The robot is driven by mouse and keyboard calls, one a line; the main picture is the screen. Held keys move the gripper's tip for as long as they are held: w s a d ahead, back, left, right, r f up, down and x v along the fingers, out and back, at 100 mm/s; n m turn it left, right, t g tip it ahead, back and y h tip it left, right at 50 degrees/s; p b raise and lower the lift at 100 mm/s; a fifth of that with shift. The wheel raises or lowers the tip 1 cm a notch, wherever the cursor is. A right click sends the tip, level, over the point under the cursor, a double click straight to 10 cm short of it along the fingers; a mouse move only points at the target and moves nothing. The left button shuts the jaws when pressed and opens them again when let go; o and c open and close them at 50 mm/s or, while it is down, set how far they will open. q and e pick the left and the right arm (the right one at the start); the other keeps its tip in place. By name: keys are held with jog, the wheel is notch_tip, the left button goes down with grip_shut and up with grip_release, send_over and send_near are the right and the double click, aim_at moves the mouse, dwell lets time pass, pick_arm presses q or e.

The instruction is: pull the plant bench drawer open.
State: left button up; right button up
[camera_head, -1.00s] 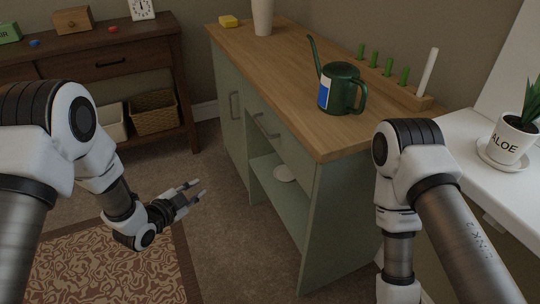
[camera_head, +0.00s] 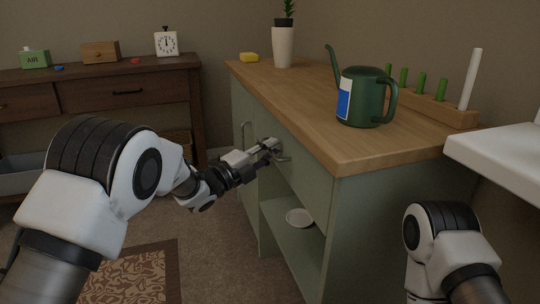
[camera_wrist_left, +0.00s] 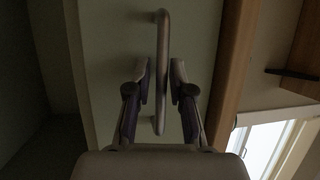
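The plant bench (camera_head: 345,205) is a sage-green cabinet with a wooden top, right of centre in the head view. Its drawer front (camera_head: 303,152) looks flush with the cabinet, above an open shelf. The drawer has a metal bar handle (camera_head: 283,158). My left gripper (camera_head: 272,148) is at this handle. In the left wrist view the handle (camera_wrist_left: 162,50) runs between the two fingers of my left gripper (camera_wrist_left: 160,82), which stand apart with a narrow gap beside the bar. Whether a finger touches the bar is hard to tell. My right gripper is out of view.
A dish (camera_head: 299,217) lies on the shelf below. A dark sideboard (camera_head: 100,95) stands behind left.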

pick_arm(q)
grip_shut()
jog(key=shift+a, duration=0.1)
